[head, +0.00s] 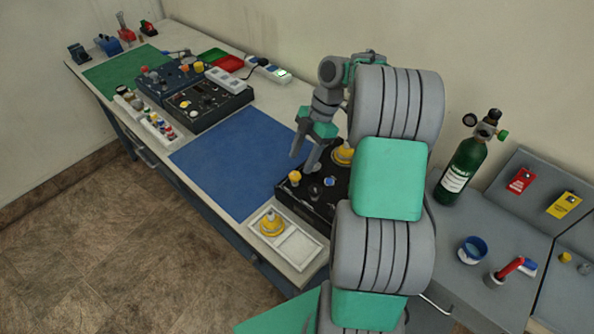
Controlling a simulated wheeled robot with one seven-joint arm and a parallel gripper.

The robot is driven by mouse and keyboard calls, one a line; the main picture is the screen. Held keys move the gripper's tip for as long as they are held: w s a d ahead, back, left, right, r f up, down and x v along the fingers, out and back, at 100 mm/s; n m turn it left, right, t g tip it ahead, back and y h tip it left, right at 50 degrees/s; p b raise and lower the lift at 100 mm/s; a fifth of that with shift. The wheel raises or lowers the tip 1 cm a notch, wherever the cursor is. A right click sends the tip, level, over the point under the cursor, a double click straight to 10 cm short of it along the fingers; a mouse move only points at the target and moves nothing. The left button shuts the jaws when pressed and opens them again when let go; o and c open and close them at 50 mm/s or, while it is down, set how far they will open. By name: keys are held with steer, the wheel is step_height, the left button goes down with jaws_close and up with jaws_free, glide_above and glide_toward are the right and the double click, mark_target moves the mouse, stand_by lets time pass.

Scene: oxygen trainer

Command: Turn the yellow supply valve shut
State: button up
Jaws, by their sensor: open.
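A black trainer panel (318,207) lies on the bench, partly hidden behind my arm. It carries a small yellow knob (294,177) at its left corner and a larger yellow fitting (343,153) at its back, partly covered by my arm. A blue-topped knob (329,182) sits between them. I cannot tell for sure which yellow part is the supply valve. My gripper (304,163) points down over the back left part of the panel, open, between the two yellow parts. No contact with either is visible.
A white tray (300,246) with a yellow-based fitting (271,224) stands in front of the panel. A clear blue mat (232,160) lies to the left. A green oxygen cylinder (464,168) stands on the right, near a blue-rimmed cup (472,249).

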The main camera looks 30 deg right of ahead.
mark_target(295, 175)
steer(key=x, duration=0.5)
steer(key=shift+c, duration=0.2)
jaws_close()
stand_by(0.3)
